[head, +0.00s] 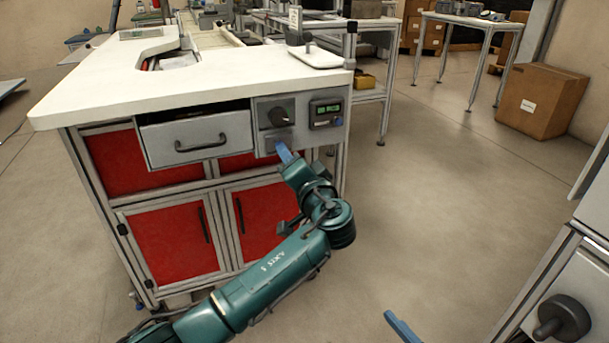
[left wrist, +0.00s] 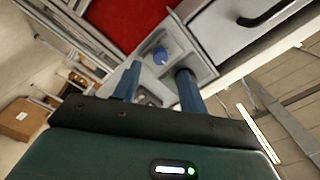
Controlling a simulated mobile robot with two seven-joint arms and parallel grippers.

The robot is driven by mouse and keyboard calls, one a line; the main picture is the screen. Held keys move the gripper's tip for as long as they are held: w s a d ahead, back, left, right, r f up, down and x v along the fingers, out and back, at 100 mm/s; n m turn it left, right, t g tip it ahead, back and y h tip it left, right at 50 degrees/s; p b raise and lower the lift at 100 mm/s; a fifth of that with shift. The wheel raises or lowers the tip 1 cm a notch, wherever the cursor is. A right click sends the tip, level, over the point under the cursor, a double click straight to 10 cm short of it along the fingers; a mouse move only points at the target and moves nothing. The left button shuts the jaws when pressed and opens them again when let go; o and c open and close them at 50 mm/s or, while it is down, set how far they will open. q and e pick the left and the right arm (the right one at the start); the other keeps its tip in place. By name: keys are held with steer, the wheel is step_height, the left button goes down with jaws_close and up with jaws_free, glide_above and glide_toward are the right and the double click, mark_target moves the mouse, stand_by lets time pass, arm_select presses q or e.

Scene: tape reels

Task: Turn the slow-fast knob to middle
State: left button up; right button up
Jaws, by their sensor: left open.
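A control panel (head: 260,108) sits at the cabinet's right front, beside the drawer. It carries a dark round knob (head: 280,116) and a small display unit (head: 326,114). The left wrist view shows a blue knob (left wrist: 160,55) on the panel, and the dark knob (left wrist: 184,73) partly behind a finger. Slow-fast lettering is unreadable, so I cannot tell which knob is meant. My left gripper (head: 284,152) is open at the panel's lower part, below the dark knob. Its blue fingers (left wrist: 157,86) are apart with nothing held. One blue fingertip of my right gripper (head: 402,326) shows at the bottom edge.
The drawer (head: 197,138) with a handle is slightly open left of the panel, under the white worktop (head: 225,78). Red doors (head: 175,243) are below. Another cabinet with a black knob (head: 562,318) stands at lower right. The floor between is clear.

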arm_select(q)
steer(key=v, duration=0.8)
steer(key=shift+s+p, duration=0.25)
steer(key=shift+p, duration=0.2)
steer(key=shift+r, duration=0.1)
